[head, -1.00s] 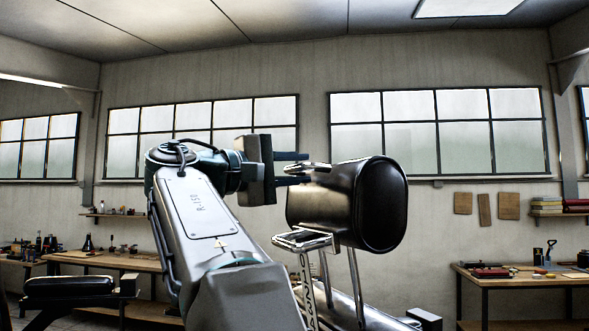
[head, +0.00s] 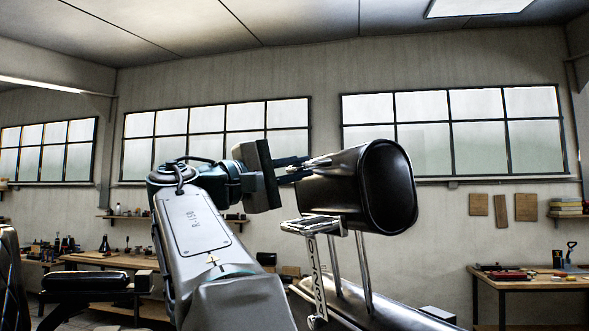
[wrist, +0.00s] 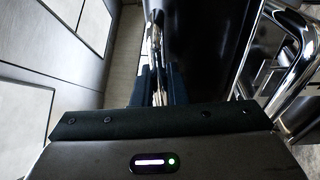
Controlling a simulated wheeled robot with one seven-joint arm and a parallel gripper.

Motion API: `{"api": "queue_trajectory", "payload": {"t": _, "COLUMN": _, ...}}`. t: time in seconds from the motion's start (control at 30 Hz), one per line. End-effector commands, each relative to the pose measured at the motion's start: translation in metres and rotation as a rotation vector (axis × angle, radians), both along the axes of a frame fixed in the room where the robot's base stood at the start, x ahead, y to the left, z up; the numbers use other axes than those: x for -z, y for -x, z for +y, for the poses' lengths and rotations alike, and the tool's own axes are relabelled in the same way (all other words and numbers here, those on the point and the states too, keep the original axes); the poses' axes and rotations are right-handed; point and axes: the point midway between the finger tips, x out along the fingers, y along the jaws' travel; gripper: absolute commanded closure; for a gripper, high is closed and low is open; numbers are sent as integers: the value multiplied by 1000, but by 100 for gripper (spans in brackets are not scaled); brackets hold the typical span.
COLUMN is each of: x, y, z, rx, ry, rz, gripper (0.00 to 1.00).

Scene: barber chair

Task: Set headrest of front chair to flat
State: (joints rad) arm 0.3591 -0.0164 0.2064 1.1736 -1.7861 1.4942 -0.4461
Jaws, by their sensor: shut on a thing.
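The front chair's headrest (head: 386,188) is a black padded cushion on two chrome posts (head: 364,270), above the chair's dark back (head: 375,308). It is tilted in the head view. A chrome lever (head: 320,162) sticks out at its left side. My gripper (head: 298,168) is shut on this lever, its dark fingers reaching in from the left. In the wrist view the lever (wrist: 154,50) runs up from between my fingers (wrist: 157,88), close beside the dark headrest (wrist: 205,45). The fingertips are partly hidden by the lever and headrest.
A chrome frame (head: 318,228) with lettering stands below the headrest, and chrome tubing (wrist: 292,62) is close on the right in the wrist view. Workbenches (head: 535,284) line the back wall. Another black chair part (head: 86,282) is at the left.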

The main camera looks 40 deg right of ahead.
Motion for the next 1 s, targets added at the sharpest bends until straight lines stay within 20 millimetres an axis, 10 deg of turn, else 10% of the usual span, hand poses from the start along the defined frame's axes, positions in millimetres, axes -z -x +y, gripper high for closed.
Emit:
{"api": "queue_trajectory", "payload": {"t": 0.13, "x": 3, "y": 0, "z": -1, "rx": 4, "ry": -6, "rz": 2, "gripper": 67}}
{"api": "queue_trajectory", "payload": {"t": 0.57, "x": 5, "y": -3, "z": 12, "rx": -3, "ry": -3, "rz": 1, "gripper": 67}}
{"api": "queue_trajectory", "payload": {"t": 1.0, "x": 27, "y": -19, "z": 101, "rx": -3, "ry": -5, "rz": 2, "gripper": 67}}
